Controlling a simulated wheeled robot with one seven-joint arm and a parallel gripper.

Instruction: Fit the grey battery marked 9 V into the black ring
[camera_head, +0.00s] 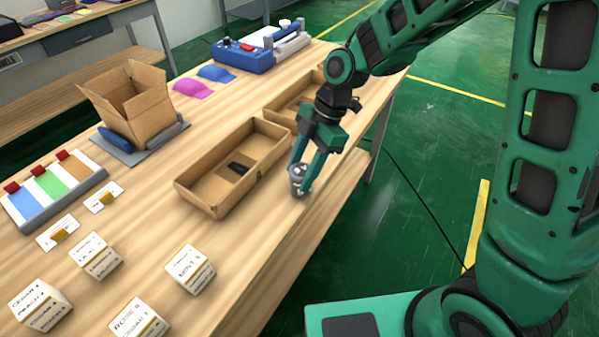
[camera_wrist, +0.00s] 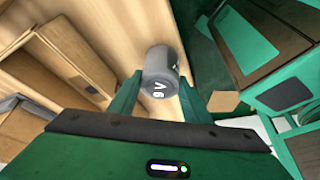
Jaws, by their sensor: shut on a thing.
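The grey battery (camera_head: 297,174) is a short cylinder near the table's right edge in the head view. In the wrist view the battery (camera_wrist: 161,72) shows "9 V" on its side. My gripper (camera_head: 301,180) is shut on it, with one finger on each side. I cannot tell whether the battery touches the tabletop or hangs just above it. I cannot make out the black ring for certain. A small dark piece (camera_head: 238,168) lies in the near cardboard tray, too small to tell its shape.
The near cardboard tray (camera_head: 207,205) is left of my gripper; another tray (camera_head: 285,100) lies behind it. An open carton (camera_head: 130,105), a blue device (camera_head: 243,55) and several labelled white boxes (camera_head: 189,268) stand on the table. Bare wood lies in front of the near tray.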

